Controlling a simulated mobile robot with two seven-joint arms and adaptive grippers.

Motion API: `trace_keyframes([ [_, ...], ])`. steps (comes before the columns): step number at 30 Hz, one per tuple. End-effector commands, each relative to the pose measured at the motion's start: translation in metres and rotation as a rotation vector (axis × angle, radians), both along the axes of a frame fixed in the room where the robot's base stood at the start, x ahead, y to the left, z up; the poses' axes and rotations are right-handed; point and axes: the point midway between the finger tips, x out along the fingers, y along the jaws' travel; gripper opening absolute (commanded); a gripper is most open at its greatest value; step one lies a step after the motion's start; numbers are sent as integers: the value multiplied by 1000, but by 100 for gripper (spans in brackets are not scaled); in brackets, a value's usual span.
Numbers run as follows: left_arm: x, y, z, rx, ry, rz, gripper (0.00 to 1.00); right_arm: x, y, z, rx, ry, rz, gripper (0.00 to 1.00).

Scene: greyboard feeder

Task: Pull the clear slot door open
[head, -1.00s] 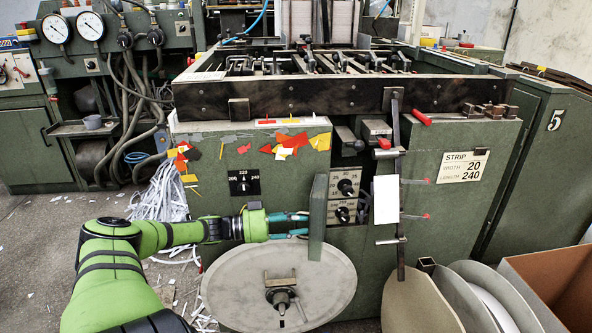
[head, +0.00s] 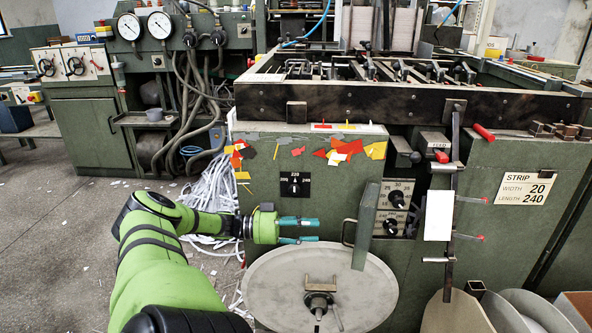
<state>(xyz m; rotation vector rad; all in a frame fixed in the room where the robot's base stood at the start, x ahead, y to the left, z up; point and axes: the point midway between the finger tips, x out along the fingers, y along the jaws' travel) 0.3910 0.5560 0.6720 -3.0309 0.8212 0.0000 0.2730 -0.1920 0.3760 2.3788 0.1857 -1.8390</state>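A small green door (head: 365,225) with a metal bar handle (head: 348,233) stands out from the machine front, swung open and seen nearly edge-on. A panel with dials (head: 398,207) shows just right of it. I cannot tell whether this door is clear. A whitish plate (head: 439,215) hangs on a dark upright bar further right; I cannot tell whether it is see-through. My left gripper (head: 318,231) is open and empty. Its two teal fingers point at the handle from the left, with a gap between them and it. My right gripper is not in view.
A large pale reel disc (head: 270,292) with a protruding hub (head: 318,301) lies just below my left gripper. Red-tipped pins (head: 482,238) stick out at the right. Paper strips (head: 213,190) pile on the floor by the machine. The floor at left is open.

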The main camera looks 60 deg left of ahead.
Motion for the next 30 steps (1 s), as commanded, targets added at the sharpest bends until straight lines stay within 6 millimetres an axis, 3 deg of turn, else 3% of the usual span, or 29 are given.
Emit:
trace_keyframes([
  [3, -15, 9, -1, 1, 3, 1, 40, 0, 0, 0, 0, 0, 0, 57],
  [9, -26, 16, 0, 0, 0, 1, 40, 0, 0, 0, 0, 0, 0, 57],
  [27, -27, 16, -1, -1, 1, 1, 40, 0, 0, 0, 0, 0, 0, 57],
  [30, -28, 15, -12, -1, 17, 25, 40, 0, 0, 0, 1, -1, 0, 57],
])
